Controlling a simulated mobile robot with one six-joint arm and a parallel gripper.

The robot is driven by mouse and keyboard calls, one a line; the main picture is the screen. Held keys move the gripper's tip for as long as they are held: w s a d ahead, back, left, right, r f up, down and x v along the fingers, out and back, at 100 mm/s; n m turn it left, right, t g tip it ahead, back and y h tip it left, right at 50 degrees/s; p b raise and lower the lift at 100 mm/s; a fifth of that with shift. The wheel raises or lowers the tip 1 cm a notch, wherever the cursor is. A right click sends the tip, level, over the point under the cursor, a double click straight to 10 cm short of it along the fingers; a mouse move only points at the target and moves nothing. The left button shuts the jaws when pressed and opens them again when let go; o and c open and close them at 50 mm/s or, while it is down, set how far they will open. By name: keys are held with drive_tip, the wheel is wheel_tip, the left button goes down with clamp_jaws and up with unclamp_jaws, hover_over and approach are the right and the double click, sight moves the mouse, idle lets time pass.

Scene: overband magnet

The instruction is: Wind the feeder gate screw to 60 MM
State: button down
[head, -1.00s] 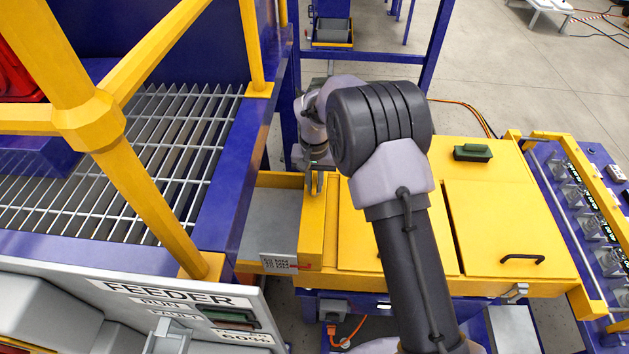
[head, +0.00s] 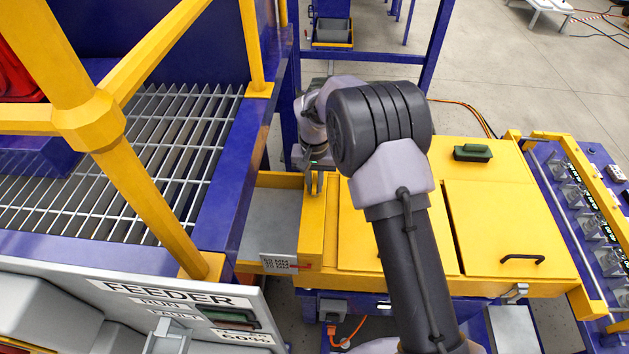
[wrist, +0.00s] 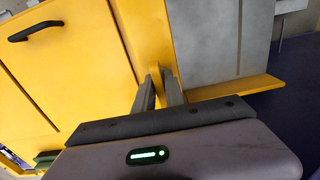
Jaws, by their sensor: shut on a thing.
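My gripper (head: 315,184) points down at the top of the yellow gate housing (head: 312,228), beside the grey feeder plate (head: 270,225). In the wrist view my gripper's two dark fingers (wrist: 158,82) come close together against the yellow housing. The exact reading is too small to tell.
A white feeder panel (head: 170,300) stands at front left, below a yellow railing (head: 135,170) and a grating (head: 110,160). Yellow cabinet doors (head: 510,225) with a black handle (head: 522,259) lie to the right, under a green-topped box (head: 473,153).

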drive_tip(key=n+p, duration=0.1)
drive_tip(key=n, duration=0.1)
drive_tip(key=shift+r+n+p, duration=0.15)
drive_tip(key=shift+n+p, duration=0.2)
drive_tip(key=shift+n, duration=0.05)
drive_tip(key=shift+n+p, duration=0.3)
drive_tip(key=shift+n, duration=0.7)
drive_tip(key=n+p, duration=0.1)
drive_tip(key=n, duration=0.2)
drive_tip(key=shift+p, duration=0.35)
drive_tip(key=shift+n, duration=0.9)
drive_tip(key=shift+p, duration=0.3)
drive_tip(key=n+p, duration=0.1)
drive_tip(key=n, duration=0.1)
drive_tip(key=shift+n, duration=1.4)
